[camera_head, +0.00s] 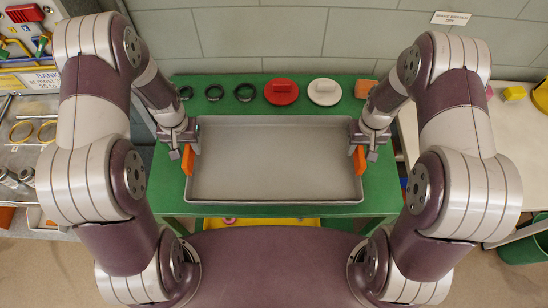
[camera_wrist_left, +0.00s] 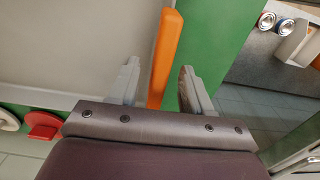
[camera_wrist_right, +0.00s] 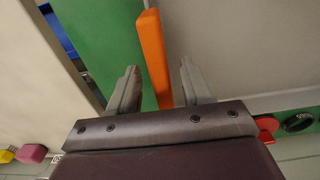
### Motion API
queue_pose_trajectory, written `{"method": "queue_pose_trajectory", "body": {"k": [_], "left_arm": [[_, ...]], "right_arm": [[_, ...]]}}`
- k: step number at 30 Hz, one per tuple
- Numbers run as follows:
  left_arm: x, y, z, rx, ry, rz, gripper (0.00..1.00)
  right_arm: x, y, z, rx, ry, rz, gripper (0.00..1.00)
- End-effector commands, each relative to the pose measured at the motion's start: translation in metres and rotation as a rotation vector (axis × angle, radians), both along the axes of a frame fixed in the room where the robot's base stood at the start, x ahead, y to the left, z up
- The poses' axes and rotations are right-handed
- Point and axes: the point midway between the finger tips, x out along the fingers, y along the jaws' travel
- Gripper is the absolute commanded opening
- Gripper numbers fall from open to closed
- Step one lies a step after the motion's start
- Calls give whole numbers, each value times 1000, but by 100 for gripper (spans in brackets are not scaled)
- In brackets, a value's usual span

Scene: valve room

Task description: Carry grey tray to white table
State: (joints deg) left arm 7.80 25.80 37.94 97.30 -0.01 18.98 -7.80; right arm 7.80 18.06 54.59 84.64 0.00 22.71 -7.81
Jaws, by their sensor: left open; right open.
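The grey tray (camera_head: 275,165) lies on a green table (camera_head: 300,209). It is rectangular and empty, with an orange handle at each short end. My left gripper (camera_head: 183,152) is open at the left handle (camera_head: 188,160). In the left wrist view that handle (camera_wrist_left: 165,60) stands between the two open fingers (camera_wrist_left: 160,88). My right gripper (camera_head: 364,152) is open at the right handle (camera_head: 359,160). In the right wrist view its handle (camera_wrist_right: 154,58) stands between the open fingers (camera_wrist_right: 155,88). A white table (camera_head: 505,150) stands to the right in the head view.
Black rings (camera_head: 214,92), a red lid (camera_head: 281,91), a white lid (camera_head: 325,92) and an orange block (camera_head: 366,88) line the green table's back edge. A yellow block (camera_head: 514,93) sits on the white table. A green bin (camera_head: 525,248) stands at the lower right.

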Motion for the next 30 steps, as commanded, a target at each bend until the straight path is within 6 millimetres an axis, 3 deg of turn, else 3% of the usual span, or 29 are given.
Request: {"method": "queue_pose_trajectory", "body": {"k": [6, 17, 21, 22, 30], "left_arm": [[0, 0, -24, 0, 1, 0, 49], [0, 0, -29, 0, 0, 0, 49], [0, 0, -29, 0, 0, 0, 7], [0, 0, -29, 0, 0, 0, 0], [0, 0, -28, 0, 0, 0, 0]], "right_arm": [[0, 0, -24, 0, 2, 0, 49], [0, 0, -29, 0, 0, 0, 49], [0, 0, -29, 0, 0, 0, 7], [0, 0, -29, 0, 0, 0, 0], [0, 0, -28, 0, 0, 0, 0]]}}
